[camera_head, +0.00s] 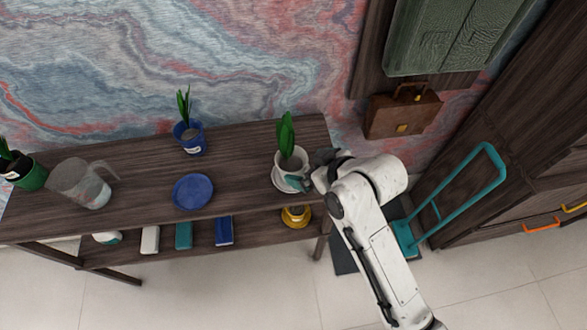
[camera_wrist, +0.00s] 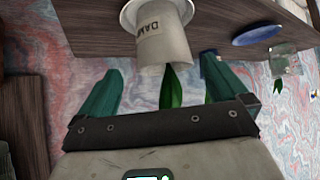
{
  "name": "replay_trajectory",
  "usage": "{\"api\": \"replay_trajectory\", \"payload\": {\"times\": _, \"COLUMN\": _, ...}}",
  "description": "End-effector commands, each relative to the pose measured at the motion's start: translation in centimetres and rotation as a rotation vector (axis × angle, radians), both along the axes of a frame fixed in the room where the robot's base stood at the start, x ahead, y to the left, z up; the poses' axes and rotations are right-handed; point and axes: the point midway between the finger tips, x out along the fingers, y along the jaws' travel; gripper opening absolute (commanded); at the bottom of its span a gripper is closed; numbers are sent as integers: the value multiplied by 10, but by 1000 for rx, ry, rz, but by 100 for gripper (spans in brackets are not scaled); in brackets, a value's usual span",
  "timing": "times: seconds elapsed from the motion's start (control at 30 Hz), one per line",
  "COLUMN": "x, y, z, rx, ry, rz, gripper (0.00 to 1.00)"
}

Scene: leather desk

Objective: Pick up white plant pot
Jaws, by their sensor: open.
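The white plant pot (camera_head: 293,163) stands upright at the right end of the dark wooden table, on a white saucer (camera_head: 280,184), with a green leafy plant (camera_head: 286,133) in it. In the wrist view the pot (camera_wrist: 165,48) shows with dark lettering on its side, beyond the fingers and roughly centred between them. My gripper (camera_head: 308,171) is at the right side of the pot in the head view. Its teal fingers are spread apart in the wrist view (camera_wrist: 160,85), with no pot wall clamped between them. Whether a finger touches the pot I cannot tell.
A blue pot with a plant (camera_head: 189,137), a blue plate (camera_head: 193,191), a clear pitcher (camera_head: 82,183) and a green pot (camera_head: 26,173) stand farther left on the table (camera_head: 140,160). A lower shelf holds small items. A teal cart (camera_head: 452,200) stands right.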

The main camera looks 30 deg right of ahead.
Motion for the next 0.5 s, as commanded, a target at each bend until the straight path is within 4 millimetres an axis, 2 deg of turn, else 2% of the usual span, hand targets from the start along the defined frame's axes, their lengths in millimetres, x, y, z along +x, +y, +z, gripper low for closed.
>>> {"api": "replay_trajectory", "payload": {"times": 0.1, "x": 12, "y": 4, "z": -12, "rx": -1, "ry": 2, "rz": 0, "gripper": 100}}
{"api": "replay_trajectory", "payload": {"times": 0.37, "x": 25, "y": 8, "z": -22, "rx": -1, "ry": 1, "rz": 1, "gripper": 100}}
{"api": "replay_trajectory", "payload": {"times": 0.5, "x": 38, "y": 13, "z": -32, "rx": -1, "ry": 2, "rz": 1, "gripper": 100}}
